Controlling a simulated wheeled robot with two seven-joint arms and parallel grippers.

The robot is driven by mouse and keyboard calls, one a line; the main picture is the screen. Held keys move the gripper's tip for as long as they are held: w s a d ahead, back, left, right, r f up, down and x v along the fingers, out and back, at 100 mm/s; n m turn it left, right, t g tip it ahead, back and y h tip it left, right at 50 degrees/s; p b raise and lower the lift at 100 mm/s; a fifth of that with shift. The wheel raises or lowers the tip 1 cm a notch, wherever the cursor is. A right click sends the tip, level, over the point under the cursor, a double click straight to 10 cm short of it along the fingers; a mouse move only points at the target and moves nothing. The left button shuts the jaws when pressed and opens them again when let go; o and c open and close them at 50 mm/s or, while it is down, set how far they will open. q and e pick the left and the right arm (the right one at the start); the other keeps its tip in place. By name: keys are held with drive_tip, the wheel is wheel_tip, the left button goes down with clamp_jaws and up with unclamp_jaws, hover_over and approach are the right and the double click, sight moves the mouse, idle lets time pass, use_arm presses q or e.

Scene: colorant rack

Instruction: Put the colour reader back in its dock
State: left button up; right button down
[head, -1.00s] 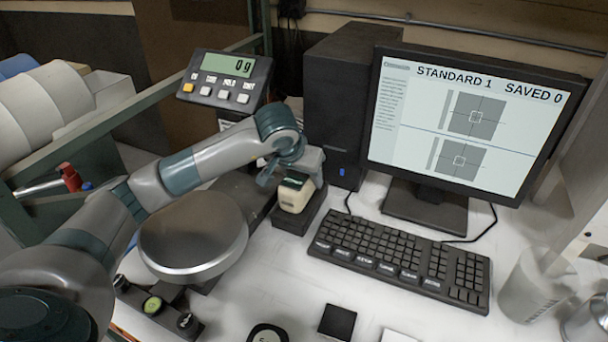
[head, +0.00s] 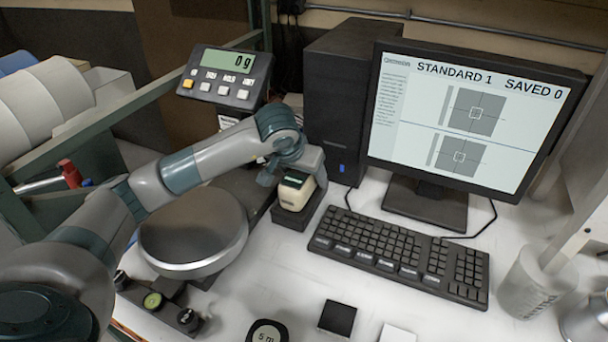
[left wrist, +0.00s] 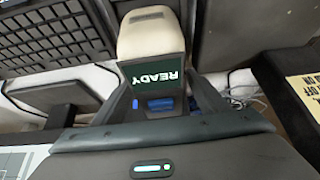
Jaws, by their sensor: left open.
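The colour reader (head: 296,193) is a small cream block with a dark screen. It stands in its black dock (head: 287,219), between the scale and the keyboard in the head view. In the left wrist view the reader (left wrist: 150,40) shows READY, upside down, on its screen. My left gripper (head: 288,172) is open at the upper end of the reader. In the left wrist view its fingers (left wrist: 160,98) are spread on either side of the screen end. How deep the reader sits in the dock is partly hidden. My right gripper is not in view.
A black keyboard (head: 405,253) lies just right of the dock, with a monitor (head: 462,120) and a black computer case (head: 345,95) behind. The scale's round pan (head: 193,230) is at left, its display (head: 226,75) reading 0 g.

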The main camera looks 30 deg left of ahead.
sight(297, 176)
use_arm(q)
drive_tip(key=shift+r, duration=0.1)
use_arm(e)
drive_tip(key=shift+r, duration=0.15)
use_arm(q)
drive_tip(key=shift+r, duration=0.1)
drive_tip(key=b+v, duration=0.2)
drive_tip(key=v, duration=0.5)
drive_tip(key=shift+s+r, duration=0.2)
drive_tip(key=shift+r, duration=0.15)
drive_tip(key=b+v, duration=0.1)
drive_tip(key=v, duration=0.3)
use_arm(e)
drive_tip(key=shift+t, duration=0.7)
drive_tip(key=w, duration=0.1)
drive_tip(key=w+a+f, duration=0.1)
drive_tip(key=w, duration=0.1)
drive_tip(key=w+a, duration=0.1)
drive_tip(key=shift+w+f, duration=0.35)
